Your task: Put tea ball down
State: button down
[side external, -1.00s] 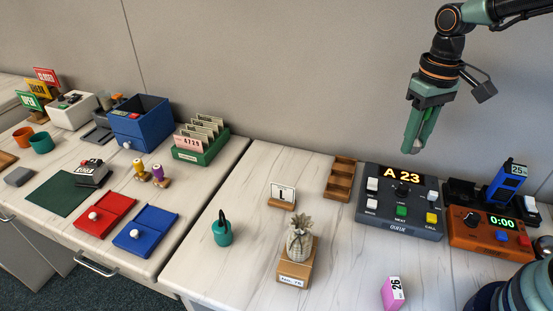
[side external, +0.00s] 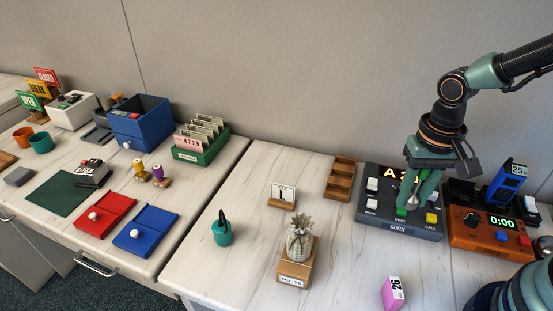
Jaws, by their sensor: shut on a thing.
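My gripper (side external: 413,202) is low over the queue panel (side external: 388,223), with its green fingers pointing down. It is shut on a small silvery thing between the fingertips, which looks like the tea ball (side external: 414,197). The fingers hide most of it. It is close above the panel's buttons, near the green button (side external: 401,212); I cannot tell if it touches the panel. The fingers and wrist cover part of the panel's display.
An orange timer (side external: 488,234) reading 0:00 stands right of the panel, a wooden rack (side external: 340,180) left of it.

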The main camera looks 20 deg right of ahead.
aim_at(392, 241)
jog(key=shift+f, duration=5.45)
jog(key=c, duration=0.6)
grip_release()
jog(key=shift+f, duration=0.1)
notch_tip(392, 241, up, 12)
jog(key=d+r+n+t, duration=0.1)
jog(key=r+t, duration=0.1)
jog(key=r, duration=0.2)
jog(key=w+d+r+n+t, duration=0.1)
jog(key=d+r+n, duration=0.1)
jog(key=r, duration=0.2)
jog(key=w+d+r+n+t, duration=0.1)
jog(key=d+r+n+t, duration=0.1)
jog(key=r, duration=0.2)
jog(key=shift+w+r+t, duration=0.2)
jog(key=shift+r+t, duration=0.1)
